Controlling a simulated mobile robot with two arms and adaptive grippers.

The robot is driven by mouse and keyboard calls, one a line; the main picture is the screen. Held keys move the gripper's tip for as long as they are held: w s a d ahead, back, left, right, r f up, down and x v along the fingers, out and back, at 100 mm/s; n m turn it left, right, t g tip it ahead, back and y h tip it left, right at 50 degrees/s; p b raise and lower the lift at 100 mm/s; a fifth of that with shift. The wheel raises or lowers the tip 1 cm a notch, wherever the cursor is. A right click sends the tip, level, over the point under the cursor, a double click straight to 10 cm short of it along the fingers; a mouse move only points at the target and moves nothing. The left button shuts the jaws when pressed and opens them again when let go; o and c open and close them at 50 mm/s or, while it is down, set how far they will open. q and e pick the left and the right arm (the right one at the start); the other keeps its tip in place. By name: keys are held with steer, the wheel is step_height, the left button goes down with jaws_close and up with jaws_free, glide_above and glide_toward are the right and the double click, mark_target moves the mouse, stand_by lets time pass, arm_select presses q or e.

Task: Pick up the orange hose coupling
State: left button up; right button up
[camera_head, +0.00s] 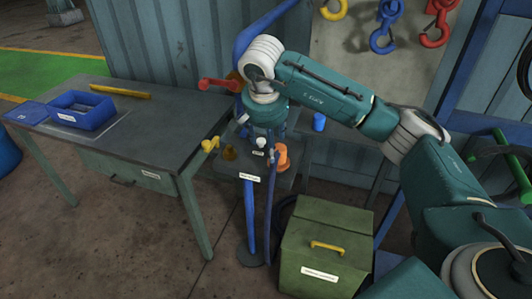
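An orange hose coupling (282,157) stands on a small dark stand in the middle of the view. My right arm reaches in from the right and bends down at the wrist just above and left of the coupling. My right gripper (266,148) points down close beside the coupling's left side. Its fingers are small and partly hidden, so I cannot tell whether they are open or touching the coupling. My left gripper is not in view.
A workbench (150,125) at left holds a blue tray (82,111) and a yellow bar (120,92). A red-handled part (219,84) and a blue pipe (250,215) are near my wrist. A green box (325,245) stands below. A blue cup (319,122) stands behind. Hooks hang on the back board.

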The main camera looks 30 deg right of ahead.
mark_target(279, 149)
steer(key=shift+w+d+r+h, duration=0.15)
steer(key=shift+d+r+h, duration=0.35)
steer(key=shift+d+r, duration=0.4)
steer(key=shift+w+d+n, duration=0.1)
steer(key=shift+d+n, duration=0.15)
steer(key=shift+n, duration=0.05)
steer(key=p+x, duration=0.1)
steer(key=x, duration=0.3)
steer(key=shift+w+d+f, duration=0.1)
steer(key=shift+w+f, duration=0.1)
steer(key=shift+f, duration=0.1)
steer(key=shift+w+d+f+p, duration=0.1)
steer(key=shift+d+f+p, duration=0.15)
steer(key=shift+f+p, duration=0.3)
steer(key=p+x, duration=0.1)
steer(key=x, duration=0.2)
steer(key=shift+w+d+f+p, duration=0.15)
steer(key=shift+d+p, duration=0.05)
steer(key=shift+p, duration=0.15)
steer(key=shift+w+d+f, duration=0.1)
steer(key=shift+w+f, duration=0.05)
steer(key=shift+f, duration=0.25)
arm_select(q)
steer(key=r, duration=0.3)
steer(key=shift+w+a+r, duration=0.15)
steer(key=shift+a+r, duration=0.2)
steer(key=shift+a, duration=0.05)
arm_select(e)
steer(key=shift+c, duration=0.5)
